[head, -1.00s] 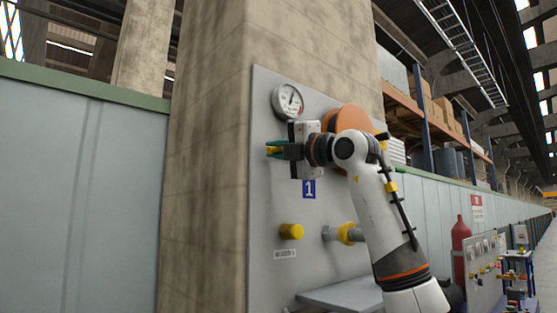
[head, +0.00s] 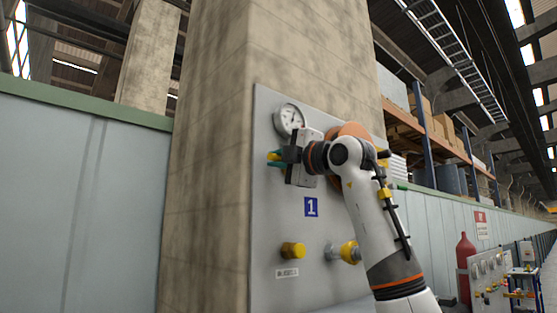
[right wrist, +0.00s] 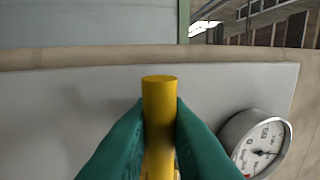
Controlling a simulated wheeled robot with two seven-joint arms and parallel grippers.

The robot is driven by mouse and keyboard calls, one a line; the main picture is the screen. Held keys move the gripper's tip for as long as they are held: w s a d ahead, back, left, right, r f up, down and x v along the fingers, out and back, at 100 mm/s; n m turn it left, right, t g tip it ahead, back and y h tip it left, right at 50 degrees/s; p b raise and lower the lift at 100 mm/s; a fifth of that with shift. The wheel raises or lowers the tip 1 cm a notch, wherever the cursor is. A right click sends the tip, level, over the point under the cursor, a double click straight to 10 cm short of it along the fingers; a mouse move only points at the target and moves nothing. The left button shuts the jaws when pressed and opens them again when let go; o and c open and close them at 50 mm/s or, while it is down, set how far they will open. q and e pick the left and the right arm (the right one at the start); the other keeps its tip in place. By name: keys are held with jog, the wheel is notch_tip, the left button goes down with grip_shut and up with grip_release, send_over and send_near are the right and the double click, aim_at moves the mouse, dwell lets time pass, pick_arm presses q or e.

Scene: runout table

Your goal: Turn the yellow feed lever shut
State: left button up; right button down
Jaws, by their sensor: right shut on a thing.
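The yellow feed lever shows in the right wrist view as a yellow bar (right wrist: 159,98) standing upright in the picture between my green fingertips. Only a small yellow bit of it (head: 272,155) shows in the head view. My right gripper (head: 277,159) is shut on the lever, at the upper left of the grey panel (head: 268,225), below the dial gauge. The right wrist view shows its fingers (right wrist: 160,140) touching the lever on both sides. The gripper and fingers hide the lever's pivot. My left gripper is not in view.
The dial gauge (head: 289,119) is close above the gripper; it also shows in the right wrist view (right wrist: 256,145). An orange round part (head: 350,131) is partly behind my arm. Two yellow knobs (head: 292,250) (head: 349,252) sit lower on the panel, below a blue "1" sign (head: 311,207).

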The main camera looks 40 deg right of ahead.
jog(key=shift+d, duration=0.1)
jog(key=c, duration=1.4)
grip_release()
jog(key=shift+s+f+b, duration=0.15)
jog(key=shift+s+b, duration=0.15)
jog(key=b+v, duration=0.5)
jog(key=v, duration=0.6)
jog(key=shift+s, duration=0.2)
jog(key=shift+d, duration=0.1)
